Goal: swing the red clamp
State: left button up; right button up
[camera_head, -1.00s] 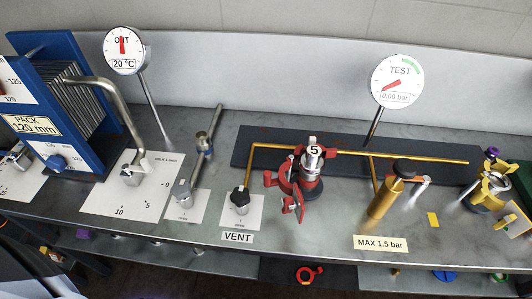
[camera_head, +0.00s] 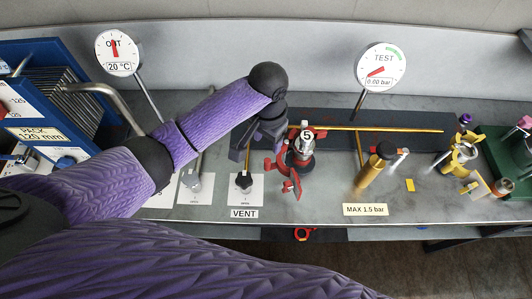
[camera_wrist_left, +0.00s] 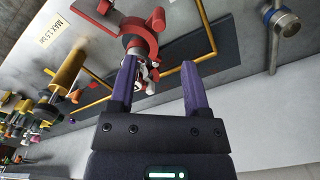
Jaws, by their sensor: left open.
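The red clamp (camera_head: 287,172) is around a grey upright fitting with a white cap marked 5, right of the middle of the bench in the head view. Its red handle (camera_head: 292,186) hangs at the front. In the wrist view the red clamp (camera_wrist_left: 138,38) is beyond the fingertips, towards the left finger. My left gripper (camera_head: 252,148) is just left of the clamp in the head view. In the wrist view the left gripper (camera_wrist_left: 161,62) is open, with nothing between its fingers. Contact with the clamp cannot be told. My right gripper is not in view.
A brass pipe (camera_head: 350,129) runs behind the clamp on a dark plate. The VENT valve (camera_head: 243,182) stands left of it and a brass cylinder (camera_head: 372,170) right. The TEST gauge (camera_head: 382,67) stands behind. A yellow clamp (camera_head: 463,155) is farther right. My arm covers the left bench.

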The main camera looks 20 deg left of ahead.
aim_at(267, 160)
pick_arm(q)
notch_tip(267, 160, down, 10)
jog(key=b, duration=0.2)
jog(key=shift+s+r+b, duration=0.1)
jog(key=shift+r+b, duration=0.1)
jog(key=shift+b, duration=0.1)
grip_shut()
dwell(1.1)
